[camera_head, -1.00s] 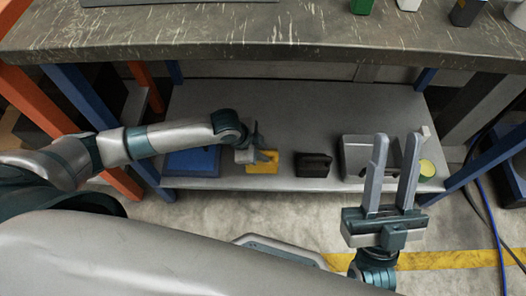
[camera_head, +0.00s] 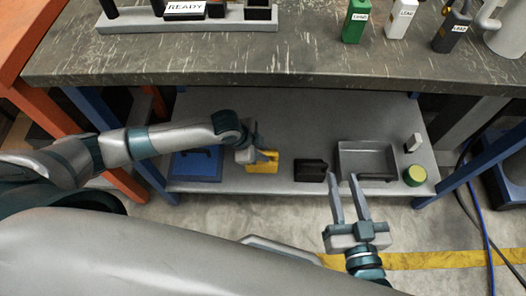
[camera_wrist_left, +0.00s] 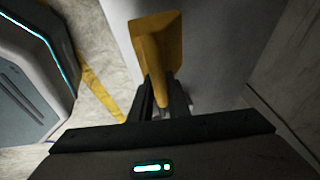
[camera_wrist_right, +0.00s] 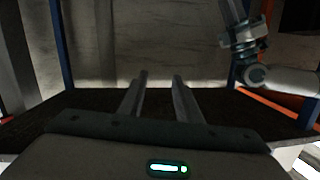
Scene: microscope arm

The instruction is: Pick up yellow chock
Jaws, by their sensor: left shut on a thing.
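The yellow chock (camera_head: 266,164) is at the lower grey shelf, between a blue case and a black block. It also shows in the left wrist view (camera_wrist_left: 156,42), between and beyond the finger ends. My left gripper (camera_head: 252,155) is shut on the chock; it also shows in the left wrist view (camera_wrist_left: 160,102). I cannot tell whether the chock touches the shelf. My right gripper (camera_head: 347,188) is open and empty in front of the shelf's front edge; its two fingers stand apart in the right wrist view (camera_wrist_right: 160,82).
On the lower shelf (camera_head: 240,110) are a blue case (camera_head: 196,166), a black block (camera_head: 310,170), a grey tray (camera_head: 366,158) and a green-yellow round tin (camera_head: 415,175). The worktop (camera_head: 260,55) overhangs above, with a rack and several bottles. The shelf's back half is clear.

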